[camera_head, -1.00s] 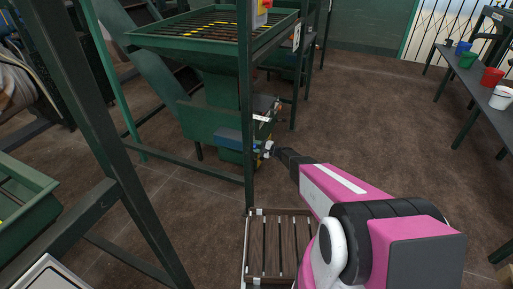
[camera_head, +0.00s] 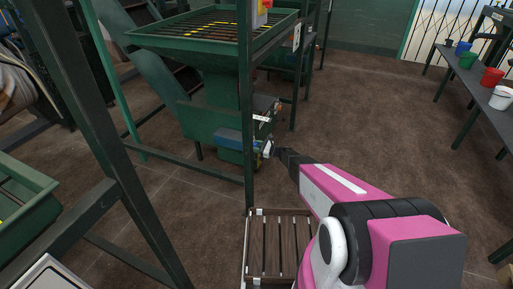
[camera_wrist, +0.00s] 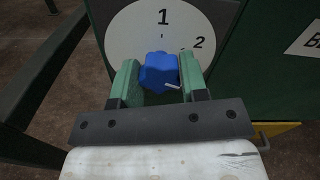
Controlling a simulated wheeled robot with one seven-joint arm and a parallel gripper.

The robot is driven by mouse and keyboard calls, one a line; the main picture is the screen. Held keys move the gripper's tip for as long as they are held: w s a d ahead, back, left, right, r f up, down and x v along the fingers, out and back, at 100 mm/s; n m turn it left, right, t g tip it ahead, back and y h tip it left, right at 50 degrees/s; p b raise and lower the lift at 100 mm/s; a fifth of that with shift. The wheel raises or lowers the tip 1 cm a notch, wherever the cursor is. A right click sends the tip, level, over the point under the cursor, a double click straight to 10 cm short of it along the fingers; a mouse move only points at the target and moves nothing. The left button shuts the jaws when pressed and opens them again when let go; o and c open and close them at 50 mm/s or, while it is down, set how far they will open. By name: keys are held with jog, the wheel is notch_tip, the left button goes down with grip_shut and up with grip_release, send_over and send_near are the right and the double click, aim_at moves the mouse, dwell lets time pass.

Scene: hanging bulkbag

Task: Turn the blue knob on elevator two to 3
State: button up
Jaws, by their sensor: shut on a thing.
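The blue knob (camera_wrist: 159,72) sits on a round white dial (camera_wrist: 125,35) in the wrist view. The numbers 1 and 2 show on the dial, 1 at the top and 2 at the upper right; a 3 is not visible. My gripper (camera_wrist: 160,76) has its two green fingers on either side of the knob and is shut on it. A short pale mark shows at the knob's lower right edge. In the head view my gripper (camera_head: 274,152) reaches the lower part of the green elevator machine (camera_head: 205,120); the knob is too small to make out there.
A dark green upright post (camera_head: 246,110) stands just left of my gripper. A slatted wooden pallet (camera_head: 278,240) lies on the floor below my arm. A table with colored buckets (camera_head: 491,77) is at the right. The floor between is clear.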

jog(key=shift+m, duration=0.7)
jog(key=o, duration=0.9)
jog(key=shift+d, duration=0.1)
jog(key=v, duration=1)
jog(key=shift+s+d, duration=0.2)
jog(key=shift+d, duration=0.15)
jog(key=shift+r, duration=0.1)
